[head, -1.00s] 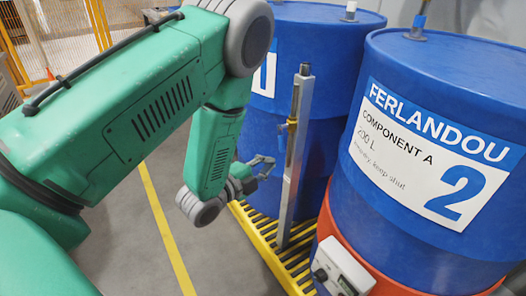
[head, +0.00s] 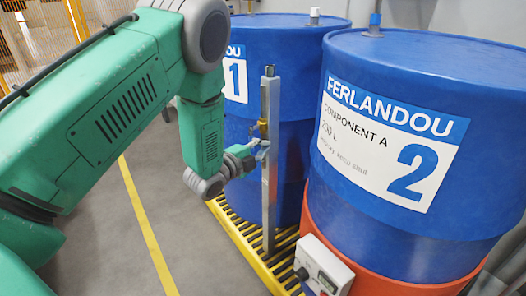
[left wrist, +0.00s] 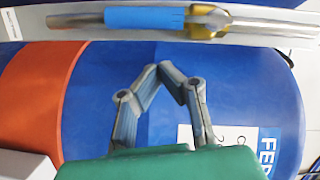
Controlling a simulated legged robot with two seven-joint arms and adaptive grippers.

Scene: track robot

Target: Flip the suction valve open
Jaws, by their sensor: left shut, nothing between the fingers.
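The suction valve is a brass body (head: 263,129) on an upright grey post in front of the drums. In the left wrist view the brass body (left wrist: 207,20) shows at the top, with a blue handle (left wrist: 145,18) lying along the pipe. My left gripper (head: 264,149) is beside the post, just below the brass body; I cannot tell from the head view whether it touches. In the left wrist view its fingertips (left wrist: 162,67) meet, empty, with a gap in the picture between them and the handle. The handle is largely hidden in the head view. My right gripper is out of view.
Blue drum 1 (head: 290,70) stands behind the post (head: 270,200), and blue drum 2 (head: 400,80) with an orange lower band is at right. A yellow slatted pallet (head: 238,234) and a control box (head: 325,265) are low down. The floor at left is clear.

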